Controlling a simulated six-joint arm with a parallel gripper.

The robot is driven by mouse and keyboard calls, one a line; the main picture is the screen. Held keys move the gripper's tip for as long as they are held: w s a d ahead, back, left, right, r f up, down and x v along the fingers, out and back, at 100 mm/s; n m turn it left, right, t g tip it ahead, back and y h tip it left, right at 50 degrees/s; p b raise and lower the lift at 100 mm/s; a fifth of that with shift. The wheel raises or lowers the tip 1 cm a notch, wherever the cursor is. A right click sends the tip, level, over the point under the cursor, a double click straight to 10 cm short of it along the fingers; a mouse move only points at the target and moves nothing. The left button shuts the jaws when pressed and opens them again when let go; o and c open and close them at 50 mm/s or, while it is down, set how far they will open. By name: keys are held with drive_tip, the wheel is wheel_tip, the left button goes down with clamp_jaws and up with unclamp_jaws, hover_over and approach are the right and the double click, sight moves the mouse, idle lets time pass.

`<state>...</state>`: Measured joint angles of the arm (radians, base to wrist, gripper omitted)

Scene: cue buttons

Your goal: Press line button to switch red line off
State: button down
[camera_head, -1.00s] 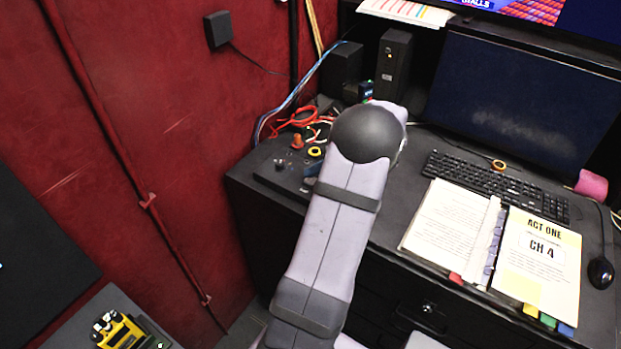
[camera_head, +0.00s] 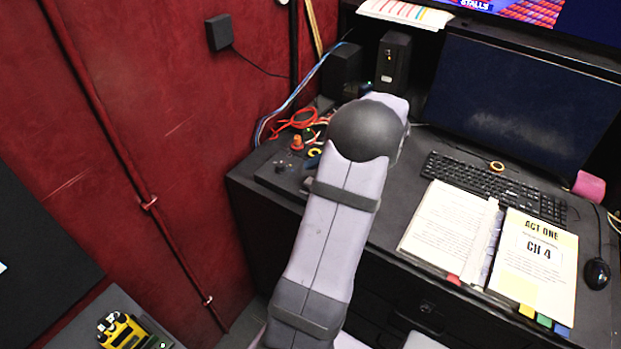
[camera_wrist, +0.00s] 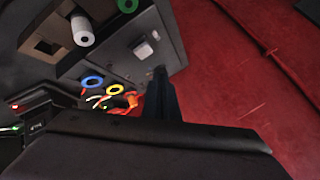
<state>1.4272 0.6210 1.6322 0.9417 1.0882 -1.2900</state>
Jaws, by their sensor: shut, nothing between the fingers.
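The dark cue panel (camera_head: 268,178) sits on the left end of the desk, partly behind my arm. I cannot tell which is the line button. My gripper (camera_wrist: 160,72) is shut and empty, its dark fingertips close by the white square button; contact cannot be told. In the head view my arm hides the gripper.
Red and blue cables (camera_head: 300,120) lie behind the panel by the red wall (camera_head: 190,120). A small red light (camera_wrist: 14,106) glows at the wrist view's left. Keyboard (camera_head: 490,185), open script binder (camera_head: 490,245) and dark monitor (camera_head: 525,95) stand right of my arm.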

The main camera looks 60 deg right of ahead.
drive_tip(key=shift+r+p, duration=0.3)
drive_tip(key=shift+r, duration=0.8)
drive_tip(key=w+a+f+n+g+y, duration=0.1)
drive_tip(key=w+a+n+g, duration=0.2)
drive_tip(key=a, duration=0.9)
drive_tip(key=w+a+f+g+y, duration=0.25)
drive_tip(key=w+a, duration=0.25)
drive_tip(key=a, duration=0.8)
drive_tip(key=s+a+f+n+g+h, duration=0.1)
drive_tip(key=s+a+n+g+h, duration=0.1)
drive_tip(key=s+a, duration=0.3)
drive_tip(key=s+a+n+g+h, duration=0.1)
drive_tip(key=s+a, duration=0.4)
drive_tip(key=a, duration=0.8)
drive_tip(key=shift+s+a+f+n+g+h, duration=0.35)
drive_tip(key=shift+n+h, duration=0.4)
drive_tip(key=shift+n, duration=0.15)
drive_tip(key=shift+w, duration=0.1)
